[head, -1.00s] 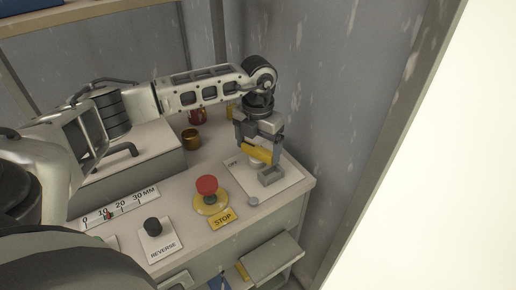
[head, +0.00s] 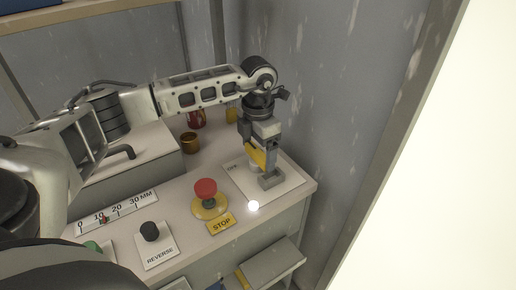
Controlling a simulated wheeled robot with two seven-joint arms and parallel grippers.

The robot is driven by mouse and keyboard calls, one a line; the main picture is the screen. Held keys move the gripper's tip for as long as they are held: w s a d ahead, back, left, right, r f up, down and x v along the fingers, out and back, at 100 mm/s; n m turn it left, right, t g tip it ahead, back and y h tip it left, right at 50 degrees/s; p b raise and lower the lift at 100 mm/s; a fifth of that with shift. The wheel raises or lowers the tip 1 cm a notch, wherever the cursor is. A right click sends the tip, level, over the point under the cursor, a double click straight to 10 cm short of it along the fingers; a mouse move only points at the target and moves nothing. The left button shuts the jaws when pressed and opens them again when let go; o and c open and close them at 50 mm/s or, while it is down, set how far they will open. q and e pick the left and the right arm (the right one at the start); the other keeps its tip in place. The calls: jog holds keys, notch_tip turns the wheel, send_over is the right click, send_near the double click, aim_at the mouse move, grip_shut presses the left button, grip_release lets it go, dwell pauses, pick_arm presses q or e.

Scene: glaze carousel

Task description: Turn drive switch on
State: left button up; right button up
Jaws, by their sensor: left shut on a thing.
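The drive switch is a yellow handle (head: 257,158) on a white plate (head: 287,188) at the right end of the bench top. My left gripper (head: 266,172) points down over the plate and is shut on the handle, whose lower part is partly hidden by the fingers. A small round lamp (head: 253,205) at the plate's front corner glows bright white. The plate's lettering is mostly hidden by the gripper. My right gripper is not in view.
A red mushroom stop button (head: 206,188) on a yellow base stands left of the plate, with a STOP label (head: 221,224). A black REVERSE knob (head: 150,231) and a millimetre scale (head: 116,212) lie further left. Brown and red jars stand behind. A wall rises close on the right.

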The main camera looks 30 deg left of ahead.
aim_at(258, 151)
pick_arm(q)
jog(key=shift+r, duration=0.15)
jog(key=o, duration=0.8)
notch_tip(258, 151, up, 16)
jog(key=shift+f+b, duration=0.1)
jog(key=shift+b, duration=0.2)
